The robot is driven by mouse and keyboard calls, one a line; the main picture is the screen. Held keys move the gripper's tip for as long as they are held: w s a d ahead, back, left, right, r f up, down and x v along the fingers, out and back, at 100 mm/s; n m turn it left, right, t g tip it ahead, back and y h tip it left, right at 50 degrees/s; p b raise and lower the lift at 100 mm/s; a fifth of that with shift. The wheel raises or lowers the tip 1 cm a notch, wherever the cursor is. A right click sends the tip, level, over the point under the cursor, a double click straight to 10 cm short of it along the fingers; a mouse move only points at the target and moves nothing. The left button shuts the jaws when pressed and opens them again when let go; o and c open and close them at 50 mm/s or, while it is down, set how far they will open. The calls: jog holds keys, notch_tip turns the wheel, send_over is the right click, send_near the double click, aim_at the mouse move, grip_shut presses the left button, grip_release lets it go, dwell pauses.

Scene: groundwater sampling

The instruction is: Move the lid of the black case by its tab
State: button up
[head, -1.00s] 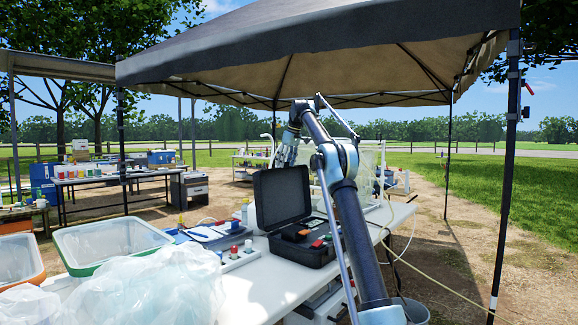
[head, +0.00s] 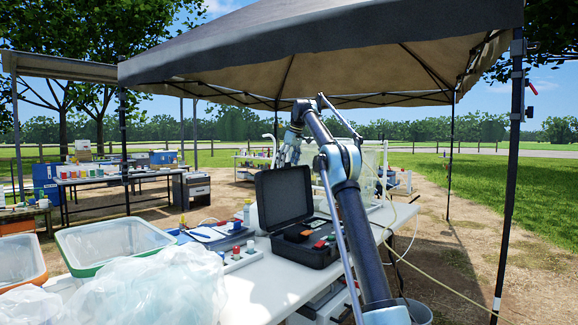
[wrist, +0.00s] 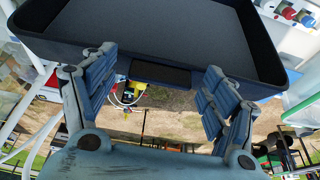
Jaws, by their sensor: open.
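The black case (head: 318,256) sits on the white table with its lid (head: 284,196) raised upright. In the wrist view the lid (wrist: 175,28) fills the top, and its dark tab (wrist: 160,75) sticks out from its edge. My gripper (wrist: 160,66) is open, with one blue finger on each side of the tab and a clear gap on both sides. I see no contact with the tab. In the head view my gripper (head: 290,150) is above and behind the lid, partly hidden by my arm.
A tray with a clipboard (head: 212,231) and a small white block with coloured knobs (head: 240,256) are left of the case. Clear plastic bags (head: 165,288) and bins (head: 110,240) crowd the near left. A tubing-draped clear tank stands behind my arm.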

jog(key=v, duration=0.3)
jog(key=shift+w+d, duration=0.1)
jog(key=shift+d, duration=0.1)
jog(key=s+d, duration=0.7)
jog(key=d, duration=0.2)
jog(key=shift+s, duration=0.25)
dwell(0.8)
jog(key=shift+f, duration=0.1)
